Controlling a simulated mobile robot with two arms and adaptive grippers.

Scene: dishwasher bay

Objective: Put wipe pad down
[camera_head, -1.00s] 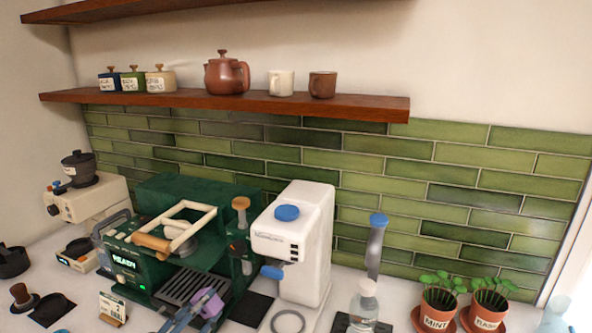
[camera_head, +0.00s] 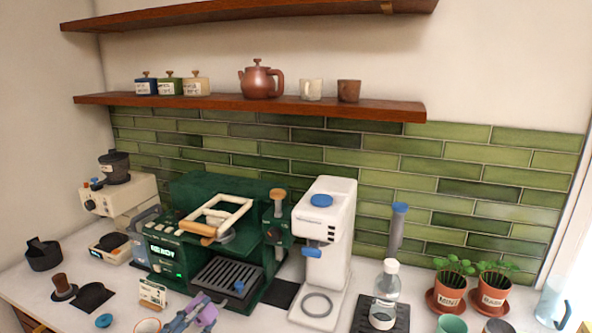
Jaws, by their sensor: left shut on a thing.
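My left gripper (camera_head: 190,318) is at the bottom edge of the head view, partly cut off, in front of the green espresso machine (camera_head: 204,236). It is shut on a small purple thing (camera_head: 206,315), which looks like the wipe pad. The pad is held near the counter's front; I cannot tell whether it touches the counter. The machine's dark drip tray (camera_head: 226,277) lies just behind it. My right gripper is not in view.
A small sign (camera_head: 153,292) and an orange-rimmed round thing (camera_head: 148,325) are close left of the gripper. A white grinder (camera_head: 327,230) stands to the right, then a clear bottle (camera_head: 384,299) and potted herbs (camera_head: 450,297). A tamper (camera_head: 62,287) stands at left.

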